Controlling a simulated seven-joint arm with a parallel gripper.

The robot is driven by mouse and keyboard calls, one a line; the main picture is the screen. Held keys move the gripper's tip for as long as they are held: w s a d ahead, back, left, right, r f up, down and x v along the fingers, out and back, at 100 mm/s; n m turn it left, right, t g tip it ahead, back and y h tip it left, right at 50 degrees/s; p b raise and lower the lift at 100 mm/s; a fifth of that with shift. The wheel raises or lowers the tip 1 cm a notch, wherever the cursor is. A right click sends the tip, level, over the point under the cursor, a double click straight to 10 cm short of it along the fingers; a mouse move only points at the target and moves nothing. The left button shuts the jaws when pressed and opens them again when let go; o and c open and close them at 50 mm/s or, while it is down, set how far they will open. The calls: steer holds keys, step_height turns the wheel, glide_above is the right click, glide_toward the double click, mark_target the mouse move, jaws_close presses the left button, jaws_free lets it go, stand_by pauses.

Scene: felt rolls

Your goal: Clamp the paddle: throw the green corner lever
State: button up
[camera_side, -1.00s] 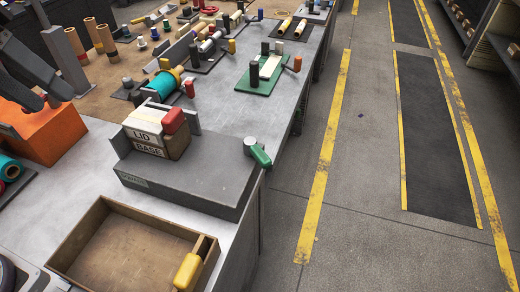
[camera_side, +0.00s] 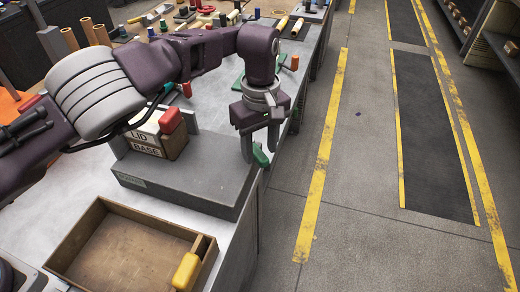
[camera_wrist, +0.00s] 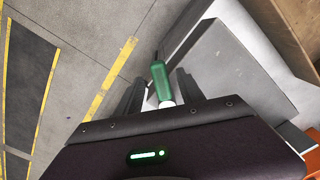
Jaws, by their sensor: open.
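The green corner lever (camera_side: 260,156) is at the right corner of a grey fixture (camera_side: 185,187), close to the bench edge. In the wrist view the lever (camera_wrist: 161,82) lies between the two dark fingers. My gripper (camera_side: 260,151) points down over that corner, open, with a finger on either side of the lever. I cannot tell whether either finger touches it. My gripper (camera_wrist: 159,88) hides part of the lever's pivot in the side view. Blocks marked LID and BASE (camera_side: 146,150) stand on the fixture beside a red handle (camera_side: 170,120). I cannot tell which part is the paddle.
A wooden tray (camera_side: 110,250) with a yellow handle (camera_side: 187,271) stands in front of the fixture. An orange-topped peg (camera_side: 294,62) stands farther back. The floor beyond the bench edge is clear.

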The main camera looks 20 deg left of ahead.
steer(key=shift+f, duration=0.7)
jaws_close()
stand_by(0.9)
